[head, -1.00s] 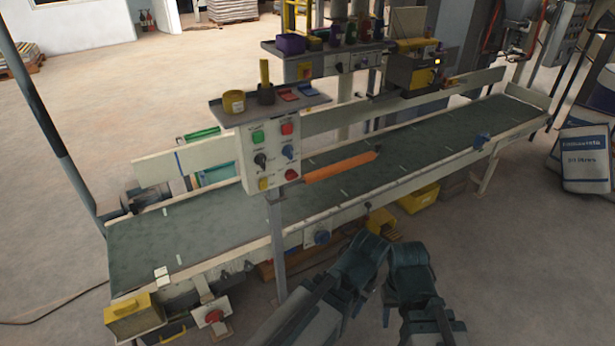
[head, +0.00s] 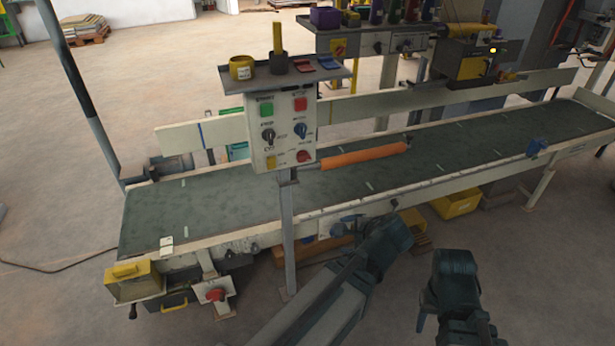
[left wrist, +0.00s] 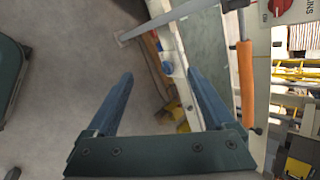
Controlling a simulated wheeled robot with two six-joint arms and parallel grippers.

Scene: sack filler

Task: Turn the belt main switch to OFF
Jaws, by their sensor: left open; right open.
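A control box (head: 282,133) stands on a post at the belt's near side. It has green and red buttons, black and blue knobs, and a red rotary knob (head: 305,156) at lower right.
The conveyor belt (head: 225,205) runs across the view, with an orange bar (head: 362,156) over it. Another red knob (head: 215,295) sits on a low box at the left. A tray (head: 290,78) with cups tops the control box.

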